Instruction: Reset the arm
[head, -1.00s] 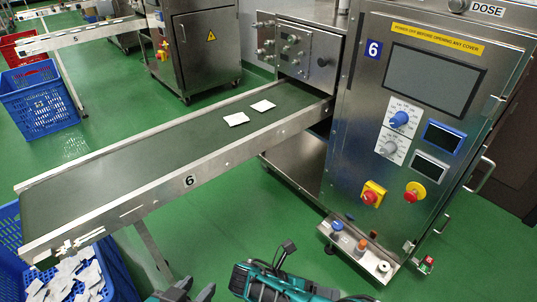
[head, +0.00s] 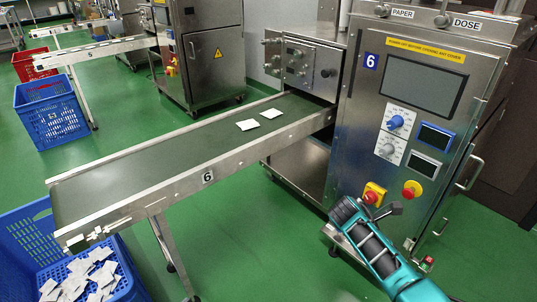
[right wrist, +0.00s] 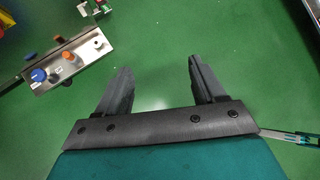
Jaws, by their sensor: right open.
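My right arm comes in from the lower right of the head view. Its dark gripper (head: 345,212) appears in front of the lower left of machine 6, just left of the red stop knob on its yellow base (head: 374,193). In the right wrist view the right gripper (right wrist: 146,50) has its two dark fingers spread, with only green floor between them. It is open and empty. The gripper hides part of the low steel control bar, which shows in the right wrist view (right wrist: 98,48) beyond the left finger. My left gripper is not in view.
Conveyor 6 (head: 130,175) carries two white teabags (head: 248,125). A blue crate (head: 125,285) holding several teabags stands under its end. Another blue crate (head: 55,125) stands at the left. Green floor (head: 260,245) between conveyor and right arm is clear.

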